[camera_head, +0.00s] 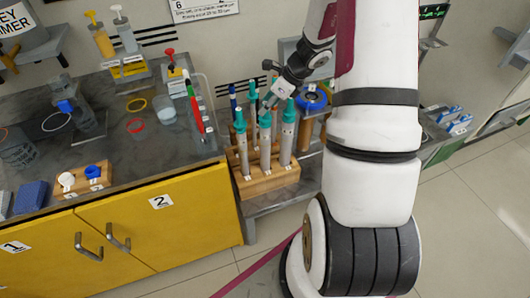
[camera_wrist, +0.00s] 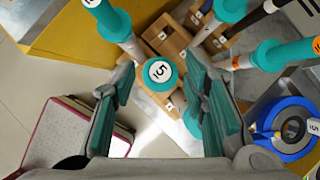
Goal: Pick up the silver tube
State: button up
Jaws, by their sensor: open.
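Several silver-grey tubes with teal tops stand upright in a wooden rack (camera_head: 268,184); I cannot tell which one the task means. One silver tube (camera_head: 287,143) stands at the right front of the rack, another (camera_head: 243,152) at the left. My gripper (camera_head: 270,99) is above the rack, pointing down. In the wrist view my gripper (camera_wrist: 160,82) is open, and a teal top labelled 5 (camera_wrist: 160,72) shows between its fingers, seen from above, with no clear contact. The lower part of that tube is hidden under its top.
Other teal-topped tubes (camera_wrist: 120,22) stand close around the fingers. A blue ring-shaped thing (camera_wrist: 285,128) lies to the right, also in the head view (camera_head: 313,97). A yellow-fronted cabinet (camera_head: 165,235) with a cluttered grey top is left of the rack. Open floor (camera_head: 480,210) lies to the right.

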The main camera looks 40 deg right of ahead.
jog(key=shift+x, duration=1)
grip_shut()
